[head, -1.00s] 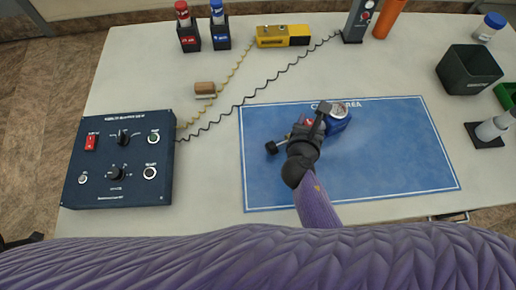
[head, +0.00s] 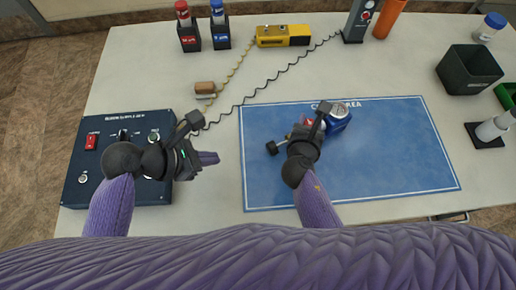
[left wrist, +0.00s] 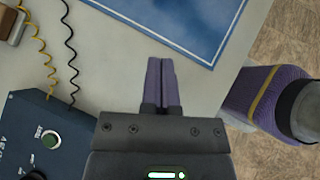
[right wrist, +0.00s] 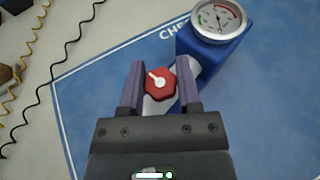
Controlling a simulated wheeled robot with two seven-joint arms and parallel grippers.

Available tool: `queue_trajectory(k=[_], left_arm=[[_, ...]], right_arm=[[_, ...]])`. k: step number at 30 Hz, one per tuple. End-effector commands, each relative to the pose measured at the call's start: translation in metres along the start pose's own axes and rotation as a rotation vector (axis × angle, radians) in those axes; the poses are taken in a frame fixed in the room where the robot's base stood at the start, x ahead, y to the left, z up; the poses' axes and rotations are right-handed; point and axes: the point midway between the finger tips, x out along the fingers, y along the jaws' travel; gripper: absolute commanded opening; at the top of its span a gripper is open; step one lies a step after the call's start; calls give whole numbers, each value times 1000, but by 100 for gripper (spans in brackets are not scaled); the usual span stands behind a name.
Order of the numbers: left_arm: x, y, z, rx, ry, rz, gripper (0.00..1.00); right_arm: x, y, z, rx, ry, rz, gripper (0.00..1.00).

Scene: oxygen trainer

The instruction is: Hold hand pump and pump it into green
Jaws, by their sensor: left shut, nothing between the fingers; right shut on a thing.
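The hand pump lies on the blue mat (head: 400,165), with a blue body (head: 338,121) and round gauge. A black knob (head: 272,147) on a thin rod sticks out to its left. In the right wrist view the white gauge (right wrist: 218,18) has green and red zones; I cannot read its needle surely. My right gripper (head: 311,124) is shut on the hand pump, its fingers (right wrist: 161,85) on either side of the red valve knob (right wrist: 159,82).
The dark blue control box (head: 85,180) with knobs sits at the left, partly hidden by my left arm. A black bin (head: 468,70) stands at the right. The mat's right part is clear.

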Motion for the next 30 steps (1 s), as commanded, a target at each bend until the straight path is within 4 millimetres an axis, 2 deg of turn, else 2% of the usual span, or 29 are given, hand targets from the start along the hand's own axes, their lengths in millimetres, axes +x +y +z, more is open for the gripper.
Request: queue_trajectory(k=[9, 13, 26, 30], left_arm=[[1, -3, -3, -16, 15, -10, 0], [10, -3, -3, -19, 12, -10, 0], [100, -3, -4, -16, 14, -10, 0], [118, -3, 12, -12, 11, -9, 0]], right_arm=[[0, 0, 0, 1, 0, 0, 0], [0, 0, 0, 0, 0, 0, 0], [0, 0, 0, 0, 0, 0, 0], [0, 0, 0, 0, 0, 0, 0]])
